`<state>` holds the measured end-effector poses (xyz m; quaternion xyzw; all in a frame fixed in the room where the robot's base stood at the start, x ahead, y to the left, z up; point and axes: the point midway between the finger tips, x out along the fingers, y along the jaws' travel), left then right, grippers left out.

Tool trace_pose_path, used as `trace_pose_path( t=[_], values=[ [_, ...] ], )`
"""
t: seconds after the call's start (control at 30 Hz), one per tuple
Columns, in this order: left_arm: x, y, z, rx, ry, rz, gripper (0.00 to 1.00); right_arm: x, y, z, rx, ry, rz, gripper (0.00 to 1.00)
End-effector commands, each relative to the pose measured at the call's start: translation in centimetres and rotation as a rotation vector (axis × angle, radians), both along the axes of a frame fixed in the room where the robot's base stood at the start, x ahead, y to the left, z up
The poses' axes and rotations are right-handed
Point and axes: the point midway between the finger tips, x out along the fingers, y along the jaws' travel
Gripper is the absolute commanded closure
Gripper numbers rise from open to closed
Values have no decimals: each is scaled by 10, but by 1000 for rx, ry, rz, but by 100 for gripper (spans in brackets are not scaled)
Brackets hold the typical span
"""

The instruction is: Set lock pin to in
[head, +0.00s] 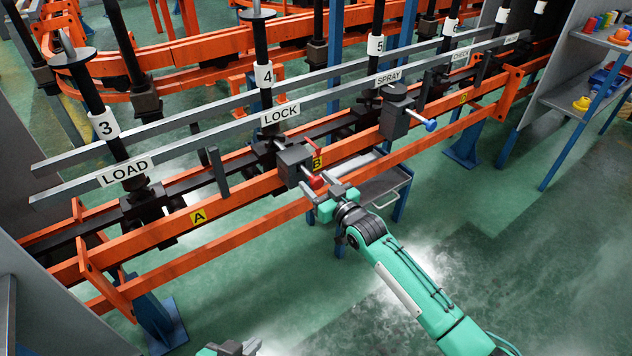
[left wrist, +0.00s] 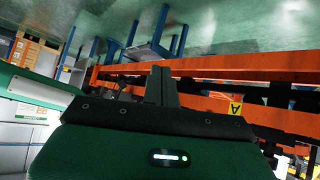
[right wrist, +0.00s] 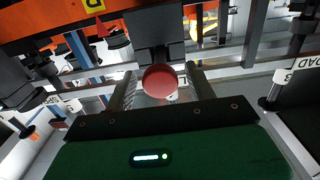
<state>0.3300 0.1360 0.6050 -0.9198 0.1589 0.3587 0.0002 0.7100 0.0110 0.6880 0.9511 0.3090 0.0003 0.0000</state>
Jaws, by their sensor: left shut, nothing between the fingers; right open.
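The lock pin's red knob (head: 315,182) sticks out of the front of a dark grey box (head: 295,165) below the LOCK sign (head: 280,114). In the right wrist view the round red knob (right wrist: 160,82) lies between my right gripper's two fingers (right wrist: 161,92), with space on both sides. My right gripper (head: 322,189) is open around the knob and not visibly touching it. My left gripper (head: 240,347) is at the bottom edge of the head view, away from the rail. The left wrist view shows its fingers (left wrist: 161,86) shut and empty.
An orange rail (head: 225,202) with yellow A and B markers runs across the front. A second box with a blue knob (head: 430,125) is near the SPRAY sign (head: 389,76). A grey trolley (head: 380,183) stands behind my right gripper. Shelves (head: 590,75) stand at right.

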Motion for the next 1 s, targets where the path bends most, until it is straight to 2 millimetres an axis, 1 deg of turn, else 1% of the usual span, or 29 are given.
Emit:
trace_pose_path(
  t=[0.1, 0.4, 0.5, 0.7, 1.0],
  values=[
    [-2, 10, 4, 27, 44, 12, 100, -16, -12, 0, -2, 2, 0, 45],
    [-13, 29, 6, 87, 161, 31, 100, -70, -50, 0, -2, 4, 0, 45],
    [-17, 33, 6, 100, 189, 36, 100, -84, -60, 0, -2, 2, 1, 45],
    [-20, 38, 7, 114, 221, 42, 100, -100, -73, 0, -1, 1, 0, 45],
    [-21, 40, 6, 118, 230, 43, 100, -104, -75, 0, -1, 1, 1, 45]
  ],
)
